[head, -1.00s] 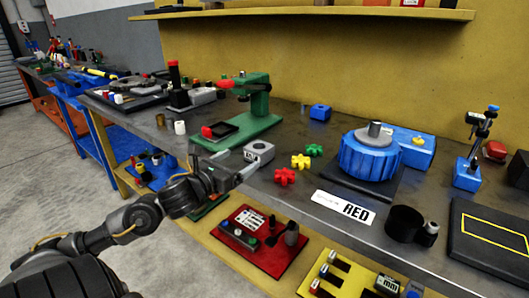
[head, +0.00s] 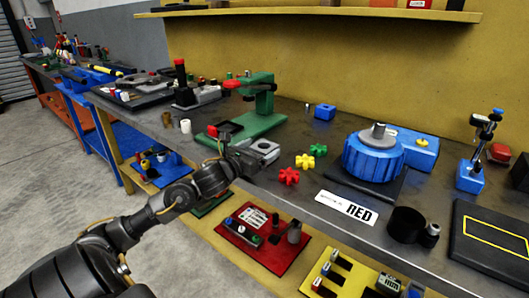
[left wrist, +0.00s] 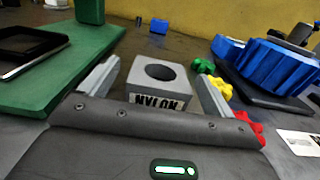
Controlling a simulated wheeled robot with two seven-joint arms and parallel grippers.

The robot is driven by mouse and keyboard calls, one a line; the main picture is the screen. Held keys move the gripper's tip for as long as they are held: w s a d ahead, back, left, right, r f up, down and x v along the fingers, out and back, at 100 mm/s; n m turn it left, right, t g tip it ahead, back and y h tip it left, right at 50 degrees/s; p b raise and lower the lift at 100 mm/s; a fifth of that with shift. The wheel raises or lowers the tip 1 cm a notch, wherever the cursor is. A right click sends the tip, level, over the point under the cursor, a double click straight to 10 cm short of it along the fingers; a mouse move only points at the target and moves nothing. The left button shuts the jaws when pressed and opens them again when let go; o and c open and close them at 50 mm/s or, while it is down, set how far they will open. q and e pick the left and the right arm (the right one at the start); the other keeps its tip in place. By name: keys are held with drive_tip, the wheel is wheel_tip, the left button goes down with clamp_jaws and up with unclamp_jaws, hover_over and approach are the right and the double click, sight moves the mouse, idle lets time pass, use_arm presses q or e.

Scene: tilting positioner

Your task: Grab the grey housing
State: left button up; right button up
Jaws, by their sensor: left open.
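The grey housing (head: 264,150) is a block with a round hole in its top, standing on the workbench. In the left wrist view the housing (left wrist: 158,76) shows a "NYLON" label on its near face. My left gripper (head: 250,158) is open at the housing. In the left wrist view its two fingers (left wrist: 156,88) are on either side of the housing, with visible gaps to both sides. The housing rests on the bench and is not clasped. My right gripper is not in view.
A green press (head: 262,110) stands behind and left of the housing. Red, yellow and green star-shaped pieces (head: 304,162) lie just to the right. The bench's front edge is close.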

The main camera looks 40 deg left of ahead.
use_arm(q)
drive_tip(key=shift+w, duration=1.25)
drive_tip(key=c, duration=1.8)
drive_tip(key=shift+a+r, duration=0.1)
